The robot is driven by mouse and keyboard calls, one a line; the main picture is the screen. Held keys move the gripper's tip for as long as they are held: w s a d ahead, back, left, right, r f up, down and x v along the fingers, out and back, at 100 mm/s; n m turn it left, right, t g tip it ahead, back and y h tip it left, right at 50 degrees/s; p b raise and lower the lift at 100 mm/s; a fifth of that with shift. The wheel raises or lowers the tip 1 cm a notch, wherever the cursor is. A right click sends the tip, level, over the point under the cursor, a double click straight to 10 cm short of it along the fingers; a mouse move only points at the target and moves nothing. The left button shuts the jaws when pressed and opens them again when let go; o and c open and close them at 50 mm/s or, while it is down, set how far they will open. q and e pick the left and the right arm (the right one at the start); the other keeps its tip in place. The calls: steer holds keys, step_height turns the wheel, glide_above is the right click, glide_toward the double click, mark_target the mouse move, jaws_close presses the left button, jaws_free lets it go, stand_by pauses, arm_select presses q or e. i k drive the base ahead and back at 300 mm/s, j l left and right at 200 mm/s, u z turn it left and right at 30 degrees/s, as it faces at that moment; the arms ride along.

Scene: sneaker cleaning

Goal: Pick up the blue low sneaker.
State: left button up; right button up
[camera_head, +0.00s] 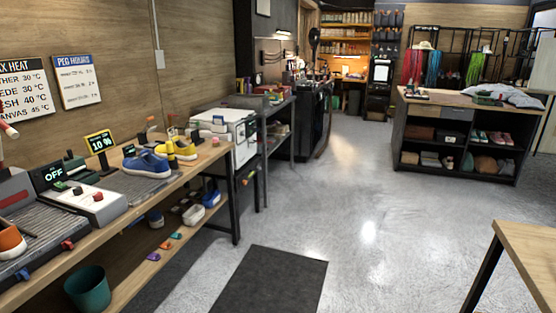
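A blue low sneaker with a pale sole (146,164) rests upright on a dark grey mat (150,185) on the long wooden bench at left. A yellow sneaker (180,151) stands just behind it, to its right. Another blue shoe (210,197) is on the bench's lower shelf, beside a pale shoe (193,214). Neither of my grippers shows clearly in the head view, so nothing is seen touching the blue sneaker.
Left of the sneaker are a white device (92,203) and a screen reading OFF (52,175). A 10% display (101,142) stands behind. A teal bin (88,289) is below the bench. A black floor mat (270,282) and clear floor lie right.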

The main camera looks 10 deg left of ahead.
mark_target(147, 164)
steer(key=i+u, duration=0.4)
steer(key=i, duration=0.35)
steer(key=i+l+u, duration=0.15)
steer(key=i+u, duration=0.2)
steer(key=i, duration=0.4)
